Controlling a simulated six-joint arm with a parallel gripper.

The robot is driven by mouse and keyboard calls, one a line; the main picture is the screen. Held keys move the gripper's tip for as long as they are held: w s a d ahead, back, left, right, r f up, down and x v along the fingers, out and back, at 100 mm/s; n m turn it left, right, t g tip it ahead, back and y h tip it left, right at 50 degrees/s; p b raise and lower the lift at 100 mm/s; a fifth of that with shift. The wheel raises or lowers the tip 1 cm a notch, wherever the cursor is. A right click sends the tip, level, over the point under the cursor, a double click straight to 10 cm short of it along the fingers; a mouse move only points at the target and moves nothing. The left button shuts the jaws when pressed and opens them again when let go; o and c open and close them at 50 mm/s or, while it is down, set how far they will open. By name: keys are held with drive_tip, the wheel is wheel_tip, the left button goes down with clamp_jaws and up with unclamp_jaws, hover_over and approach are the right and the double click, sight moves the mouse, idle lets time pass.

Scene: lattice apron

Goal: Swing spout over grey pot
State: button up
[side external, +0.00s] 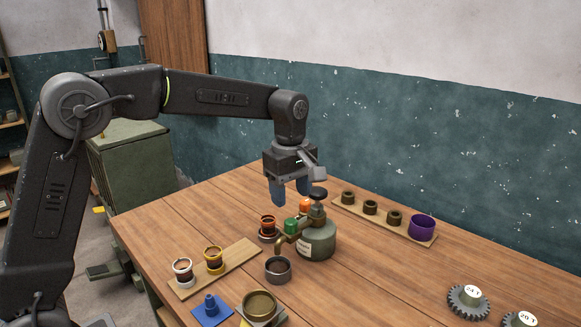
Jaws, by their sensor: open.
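A squat grey-green tank (318,243) with a pale label and a black top knob (318,192) stands mid-table. A brass spout (283,240) comes from its left side and bends down, with a green knob (291,226) and an orange knob (305,205) close by. The grey pot (278,269) stands just in front of the spout's bent end; I cannot tell whether the tip is exactly above it. My gripper (290,192) is open and empty, pointing down above and behind the knobs, its blue fingertips apart.
A left board (240,252) bears white-rimmed and yellow-rimmed pots. A blue block (211,312) and a brass bowl (260,305) are in front. A back board holds dark rings and a purple cup (422,227). Gears (468,301) lie right.

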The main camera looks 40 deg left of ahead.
wheel_tip(320, 180, up, 6)
drive_tip(key=shift+r, duration=0.15)
drive_tip(key=shift+s, duration=0.15)
idle(0.3)
drive_tip(key=s+a+r+m+t, duration=0.1)
drive_tip(key=s+m+t, duration=0.1)
drive_tip(key=s+m, duration=0.35)
drive_tip(key=s+a+r+m+t, duration=0.1)
drive_tip(key=s+m, duration=0.2)
drive_tip(key=s, duration=0.5)
drive_tip(key=s+f+m+t, duration=0.2)
drive_tip(key=s+f+m, duration=0.5)
drive_tip(key=s, duration=0.5)
drive_tip(key=shift+m, duration=0.45)
